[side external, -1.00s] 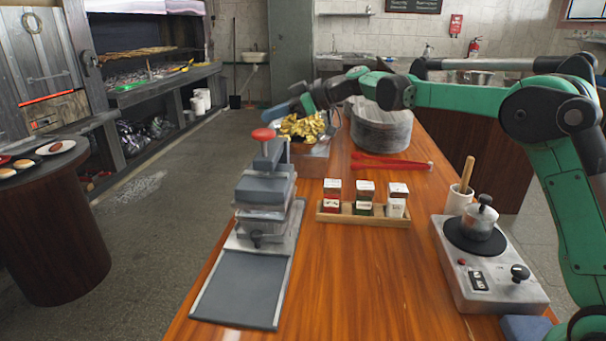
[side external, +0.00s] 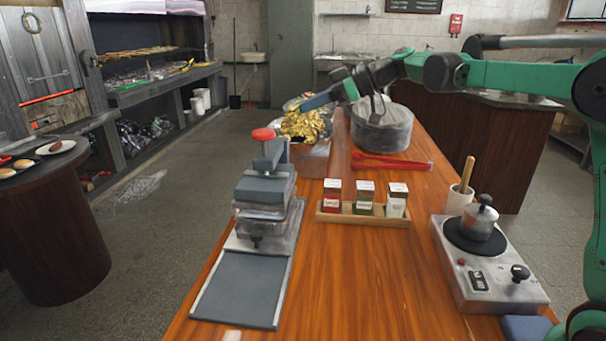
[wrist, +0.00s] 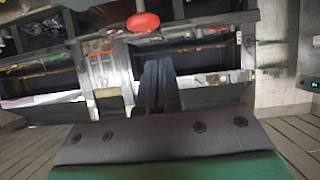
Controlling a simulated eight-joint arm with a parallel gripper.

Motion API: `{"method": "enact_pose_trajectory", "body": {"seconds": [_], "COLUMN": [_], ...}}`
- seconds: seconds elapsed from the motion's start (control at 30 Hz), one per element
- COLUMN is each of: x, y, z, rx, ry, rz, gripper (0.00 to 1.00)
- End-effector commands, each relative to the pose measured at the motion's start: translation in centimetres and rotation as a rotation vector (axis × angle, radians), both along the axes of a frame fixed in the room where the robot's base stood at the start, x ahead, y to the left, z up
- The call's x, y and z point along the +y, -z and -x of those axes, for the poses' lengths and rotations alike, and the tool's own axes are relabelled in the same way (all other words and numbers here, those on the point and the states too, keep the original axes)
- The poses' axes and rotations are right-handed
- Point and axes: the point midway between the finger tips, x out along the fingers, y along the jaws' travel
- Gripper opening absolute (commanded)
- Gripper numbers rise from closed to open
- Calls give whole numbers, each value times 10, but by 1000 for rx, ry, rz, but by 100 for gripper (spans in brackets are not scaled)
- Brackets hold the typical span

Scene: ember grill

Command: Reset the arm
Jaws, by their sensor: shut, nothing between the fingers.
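My gripper (side external: 312,102) is at the far end of the wooden table in the side view. It points left, over the right side of the crumpled gold foil (side external: 300,124) and left of the large grey pot (side external: 381,135). In the wrist view my gripper (wrist: 157,72) shows two dark fingers together, with nothing held between them. Whether it touches the foil cannot be told from the side view.
Red tongs (side external: 390,163) lie before the pot. A press with a red knob (side external: 263,135) stands at left. The table front between press and burner is clear.

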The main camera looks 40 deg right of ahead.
Motion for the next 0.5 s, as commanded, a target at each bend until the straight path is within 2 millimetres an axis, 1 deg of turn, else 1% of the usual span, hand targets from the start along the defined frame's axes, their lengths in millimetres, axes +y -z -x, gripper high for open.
{"method": "enact_pose_trajectory", "body": {"seconds": [0.03, 0.07, 0.1, 0.17, 0.23, 0.3, 0.4, 0.5], "x": [10, 15, 23, 33, 42, 47, 49, 46], "y": [3, 7, 12, 23, 37, 52, 75, 96], "z": [11, 18, 31, 52, 78, 104, 139, 168], "rx": [51, 91, 149, 236, 328, 399, 465, 492], "ry": [14, 34, 64, 122, 203, 293, 430, 557], "rz": [9, 16, 26, 48, 75, 101, 136, 158], "gripper": [0, 0, 0, 0, 0, 0, 0, 0]}}
